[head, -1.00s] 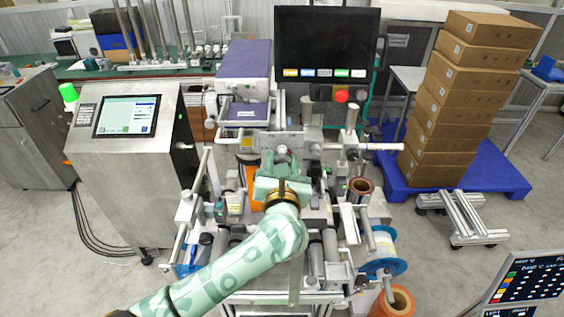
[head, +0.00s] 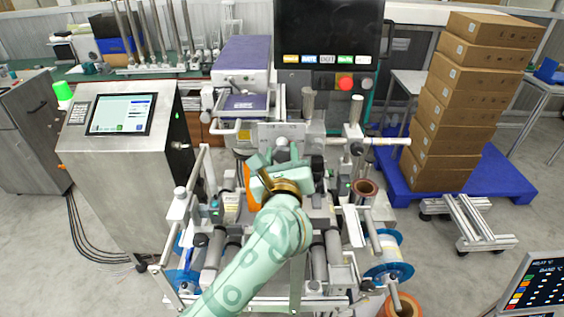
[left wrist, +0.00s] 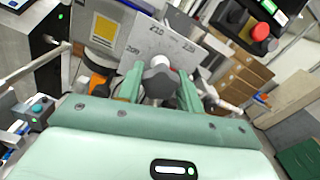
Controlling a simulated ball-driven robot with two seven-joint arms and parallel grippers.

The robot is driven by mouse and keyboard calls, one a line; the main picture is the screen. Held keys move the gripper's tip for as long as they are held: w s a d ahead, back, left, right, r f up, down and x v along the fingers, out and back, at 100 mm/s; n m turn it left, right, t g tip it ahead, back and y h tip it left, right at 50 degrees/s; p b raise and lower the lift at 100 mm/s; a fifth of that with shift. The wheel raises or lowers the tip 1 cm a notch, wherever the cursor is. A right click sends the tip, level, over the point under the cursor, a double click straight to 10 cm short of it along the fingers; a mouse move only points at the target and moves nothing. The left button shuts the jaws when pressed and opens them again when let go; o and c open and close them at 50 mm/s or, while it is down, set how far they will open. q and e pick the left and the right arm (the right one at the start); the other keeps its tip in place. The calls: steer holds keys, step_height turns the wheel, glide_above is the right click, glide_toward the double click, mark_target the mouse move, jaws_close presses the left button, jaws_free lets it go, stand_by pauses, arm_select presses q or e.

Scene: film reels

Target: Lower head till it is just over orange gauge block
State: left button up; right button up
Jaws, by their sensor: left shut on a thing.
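My left gripper (head: 281,162) is over the middle of the machine, shut on a grey knob (left wrist: 160,78) between its two green fingers. The knob sits in front of a metal plate (left wrist: 160,45) marked with numbers, which also shows in the head view (head: 268,133). The orange gauge block (head: 250,186) shows just left of and below my gripper. In the left wrist view the orange block (left wrist: 97,83) is left of the fingers, partly hidden. The gap between head and block is hidden by my gripper. My right gripper is not in view.
A screen (head: 328,30) with a red button (head: 346,84) stands behind the machine. A steel cabinet (head: 128,170) is on the left. Stacked cartons (head: 455,110) stand on a blue pallet (head: 505,175) at right. Rollers and a blue-rimmed reel (head: 388,257) flank my arm.

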arm_select(q)
steer(key=shift+r+n+b, duration=0.2)
steer(key=shift+n+b, duration=0.3)
steer(key=shift+n, duration=0.1)
steer(key=shift+r, duration=0.3)
steer(key=o, duration=1)
steer(key=shift+f, duration=0.3)
